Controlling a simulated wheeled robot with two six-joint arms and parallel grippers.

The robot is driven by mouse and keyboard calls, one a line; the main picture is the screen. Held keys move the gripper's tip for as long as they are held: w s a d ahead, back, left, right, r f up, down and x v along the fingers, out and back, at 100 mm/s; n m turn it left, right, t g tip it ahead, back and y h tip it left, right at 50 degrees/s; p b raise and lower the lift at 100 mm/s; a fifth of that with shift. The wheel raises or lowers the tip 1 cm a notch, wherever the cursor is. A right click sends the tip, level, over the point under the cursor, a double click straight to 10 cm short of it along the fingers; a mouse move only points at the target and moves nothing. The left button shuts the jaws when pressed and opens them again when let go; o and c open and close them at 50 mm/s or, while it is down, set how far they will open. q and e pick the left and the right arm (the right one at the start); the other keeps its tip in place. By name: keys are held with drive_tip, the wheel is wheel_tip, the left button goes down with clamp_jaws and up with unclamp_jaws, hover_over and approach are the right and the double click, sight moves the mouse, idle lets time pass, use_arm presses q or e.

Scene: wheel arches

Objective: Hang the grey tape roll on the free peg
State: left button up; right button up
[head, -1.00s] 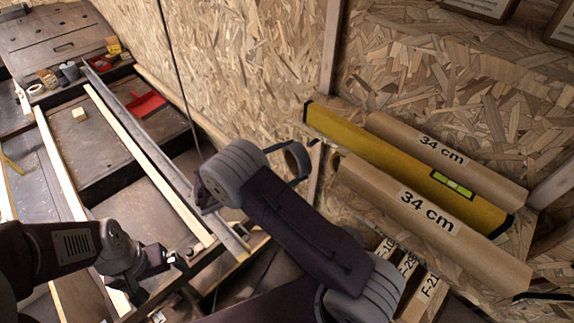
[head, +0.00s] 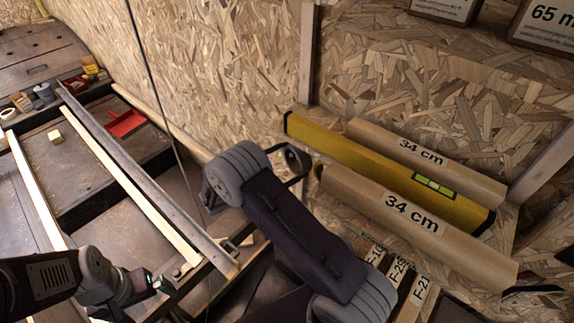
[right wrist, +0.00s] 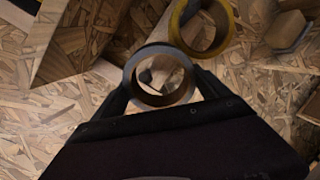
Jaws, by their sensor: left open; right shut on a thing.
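The grey tape roll (right wrist: 133,75) is held between the two fingers of my right gripper (right wrist: 160,88), its round opening facing the right wrist camera. A pale and dark shape shows through the opening; I cannot tell whether it is a peg. In the head view the roll (head: 304,160) is at the end of my right arm, in front of the board wall and left of the tubes. My right gripper (head: 292,164) is partly hidden by its wrist. My left gripper (head: 150,284) is open and empty at lower left. The free peg cannot be made out clearly.
A ring with a yellow rim (right wrist: 228,30) is close behind the roll, and a blocky brown thing (right wrist: 287,30) is at right. Cardboard tubes (head: 450,241) and a yellow level (head: 340,150) lie right of my right gripper. A workbench (head: 110,190) is at left.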

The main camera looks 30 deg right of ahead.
drive_tip(key=shift+w+d+f+b, duration=0.35)
drive_tip(key=shift+d+f, duration=0.2)
drive_tip(key=shift+d, duration=0.25)
drive_tip(key=o, duration=1.3)
drive_tip(key=shift+c, duration=0.2)
drive_tip(key=s+a, duration=0.1)
drive_tip(key=a, duration=0.8)
drive_tip(key=shift+s, duration=0.15)
drive_tip(key=shift+f, duration=0.1)
